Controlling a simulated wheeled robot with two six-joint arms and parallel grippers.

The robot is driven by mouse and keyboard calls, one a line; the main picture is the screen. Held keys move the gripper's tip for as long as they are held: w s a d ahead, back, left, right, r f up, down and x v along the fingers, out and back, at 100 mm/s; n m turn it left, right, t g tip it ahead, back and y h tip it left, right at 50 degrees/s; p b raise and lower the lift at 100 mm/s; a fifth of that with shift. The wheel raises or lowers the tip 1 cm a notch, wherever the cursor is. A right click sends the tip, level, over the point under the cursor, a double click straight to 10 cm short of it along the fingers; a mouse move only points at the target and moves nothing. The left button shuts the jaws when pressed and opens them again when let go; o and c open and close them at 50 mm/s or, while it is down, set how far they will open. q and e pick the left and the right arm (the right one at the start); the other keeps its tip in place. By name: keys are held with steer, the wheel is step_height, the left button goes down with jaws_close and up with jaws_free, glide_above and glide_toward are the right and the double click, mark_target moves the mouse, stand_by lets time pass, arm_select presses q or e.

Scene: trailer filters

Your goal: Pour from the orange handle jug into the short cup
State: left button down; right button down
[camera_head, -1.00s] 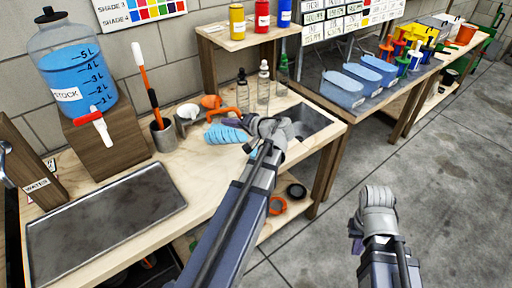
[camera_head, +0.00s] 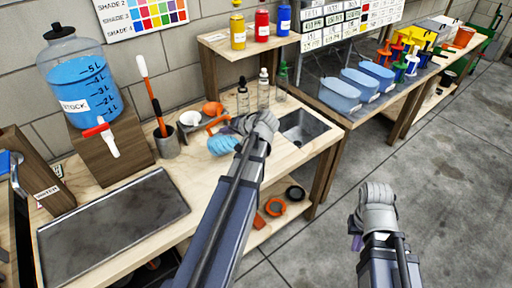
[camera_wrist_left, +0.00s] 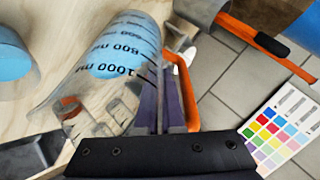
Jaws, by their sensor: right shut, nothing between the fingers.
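The orange handle jug is clear with black ml marks and blue liquid; it fills the upper left of the left wrist view (camera_wrist_left: 110,65). Its orange handle (camera_wrist_left: 194,95) is beside my fingers. My left gripper (camera_wrist_left: 162,105) is shut on the handle. In the head view the left gripper (camera_head: 258,125) is over the bench, with the blue liquid of the jug beside it, mostly hidden. A round blue-filled vessel (camera_wrist_left: 12,65), cut by the left edge of the wrist view, may be the short cup. My right gripper (camera_head: 358,238) is shut and empty over the floor.
A sink (camera_head: 305,127) lies right of the jug. Small bottles (camera_head: 263,90), a white cup-like piece (camera_head: 190,119) and a brush pot (camera_head: 166,143) stand behind and left. A stock tank (camera_head: 85,85) and a dark metal tray (camera_head: 110,225) occupy the left.

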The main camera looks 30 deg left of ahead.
mark_target(213, 136)
arm_select(q)
steer(key=shift+f, duration=0.15)
steer(key=shift+r+p, duration=0.2)
steer(key=shift+p, duration=0.15)
steer(key=a+h+p, duration=0.1)
steer(key=h+p, duration=0.1)
steer(key=p, duration=0.1)
steer(key=shift+a+r, duration=0.1)
steer(key=shift+r, duration=0.3)
steer(key=shift+s+a+f+t+h+p, duration=0.1)
steer(key=shift+a+f+t+h+p, duration=0.05)
steer(key=shift+a+h+p, duration=0.35)
steer(key=shift+s+a+f+t+h+p, duration=0.1)
steer(key=shift+a+t+h+p, duration=0.05)
steer(key=shift+a+h+p, duration=0.35)
steer(key=shift+a+f+n+h+p, duration=0.25)
steer(key=shift+a+n+h+p, duration=0.1)
steer(key=shift+a+h, duration=0.25)
steer(key=shift+a+f+h, duration=0.55)
steer(key=shift+a+h, duration=0.1)
steer(key=shift+h, duration=0.35)
steer(key=shift+s+a+f+h+b, duration=0.15)
steer(key=shift+a+f+h+b, duration=0.2)
steer(key=shift+f+h, duration=0.5)
steer(key=shift+r, duration=0.25)
